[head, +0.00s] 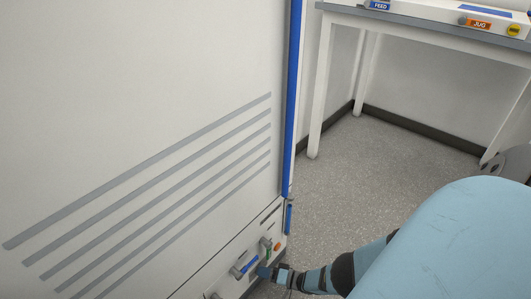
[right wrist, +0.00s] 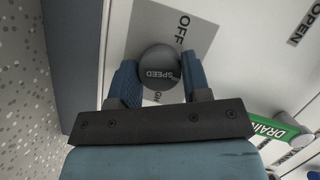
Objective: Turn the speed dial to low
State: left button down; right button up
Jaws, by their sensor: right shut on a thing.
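The speed dial (right wrist: 158,66) is a round dark grey knob with the word SPEED on its face, seen in the right wrist view. My right gripper (right wrist: 159,72) is shut on it, with one blue finger on each side. The dial sits on a grey label plate (right wrist: 150,25) that shows OFF beside it. Another word lies below the dial, partly covered. I cannot make out a pointer mark on the dial. In the head view my right gripper (head: 266,271) is small and reaches the low front of the white cabinet; the dial is not clear there. My left gripper is not in view.
A green handle (right wrist: 270,133) marked DRAIN is close to the right finger, and an OPEN label (right wrist: 304,28) is farther up. The white cabinet (head: 150,100) fills the left. A white table (head: 420,20) stands at the back right, with bare floor (head: 370,180) before it.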

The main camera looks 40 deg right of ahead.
dwell(0.5)
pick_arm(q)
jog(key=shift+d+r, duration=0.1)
pick_arm(e)
jog(key=o, duration=0.9)
pick_arm(q)
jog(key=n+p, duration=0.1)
jog(key=p, duration=0.1)
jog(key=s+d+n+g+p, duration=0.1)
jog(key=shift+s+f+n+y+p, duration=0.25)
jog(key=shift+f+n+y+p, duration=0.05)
jog(key=shift+p, duration=0.05)
pick_arm(e)
jog(key=v, duration=1.4)
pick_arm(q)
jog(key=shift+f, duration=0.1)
